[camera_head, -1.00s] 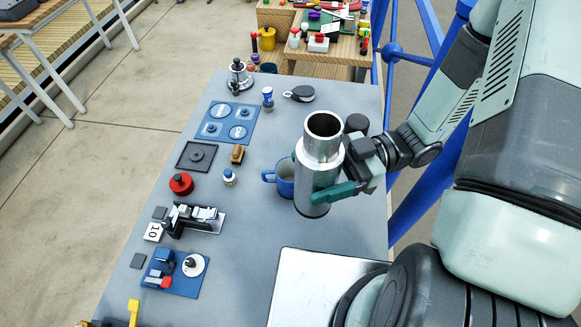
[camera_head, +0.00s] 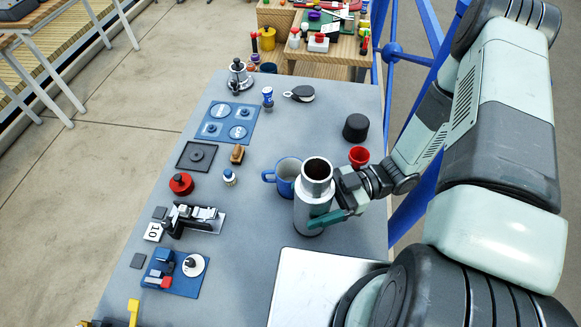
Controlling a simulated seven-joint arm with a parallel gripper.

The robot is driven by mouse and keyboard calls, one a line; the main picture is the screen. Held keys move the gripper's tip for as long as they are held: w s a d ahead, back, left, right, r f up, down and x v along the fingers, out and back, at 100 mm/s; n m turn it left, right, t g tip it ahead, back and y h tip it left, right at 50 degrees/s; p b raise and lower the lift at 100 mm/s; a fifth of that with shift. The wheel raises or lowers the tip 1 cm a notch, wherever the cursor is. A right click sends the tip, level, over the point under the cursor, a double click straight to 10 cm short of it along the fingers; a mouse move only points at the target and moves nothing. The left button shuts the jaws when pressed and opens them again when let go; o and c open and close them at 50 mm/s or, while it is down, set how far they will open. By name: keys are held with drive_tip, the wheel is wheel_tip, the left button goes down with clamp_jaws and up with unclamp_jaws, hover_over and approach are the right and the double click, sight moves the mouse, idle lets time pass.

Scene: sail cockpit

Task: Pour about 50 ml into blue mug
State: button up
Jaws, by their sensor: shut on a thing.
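My gripper (camera_head: 328,218) is shut around a silver metal flask (camera_head: 310,205). The flask is open at the top, looks close to upright, and its dark opening faces the camera. It is just right of and in front of the mug and covers part of the mug's right side. I cannot tell whether the flask's base touches the table, nor see any liquid.
A red cup (camera_head: 359,156) and a black cylinder (camera_head: 355,127) stand right of and behind the flask. A brown-topped block (camera_head: 237,153), a blue-and-white knob (camera_head: 229,177) and a red round part (camera_head: 181,184) are left of the mug. A silver plate (camera_head: 300,285) lies in front.

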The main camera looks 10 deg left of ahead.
sight(320, 207)
drive_tip(key=m, duration=0.7)
drive_tip(key=shift+f+h, duration=0.15)
drive_tip(key=shift+h, duration=0.15)
drive_tip(key=f+m, duration=0.1)
drive_tip(key=s+m, duration=0.1)
drive_tip(key=m, duration=0.1)
drive_tip(key=d+f+m, duration=0.1)
drive_tip(key=shift+s+d+f+m, duration=0.1)
drive_tip(key=shift+s+f+m, duration=0.2)
drive_tip(key=shift+s+m, duration=0.1)
drive_tip(key=shift+s+d+r+m, duration=0.15)
drive_tip(key=shift+r+m, duration=0.3)
drive_tip(key=shift+m, duration=0.45)
drive_tip(key=shift+w+a+r+m+g+h, duration=0.15)
drive_tip(key=shift+w+r+m+g, duration=0.05)
drive_tip(key=shift+r+m, duration=0.3)
drive_tip(key=shift+w+a+r+m+g+h, duration=0.15)
drive_tip(key=shift+r+m+g, duration=0.05)
drive_tip(key=shift+r+m, duration=0.6)
drive_tip(key=shift+r, duration=0.15)
drive_tip(key=shift+w+a+r+m, duration=0.1)
drive_tip(key=shift+w+r+m, duration=0.1)
drive_tip(key=shift+r+m, duration=0.65)
drive_tip(key=shift+s+d, duration=0.4)
drive_tip(key=shift+s, duration=0.15)
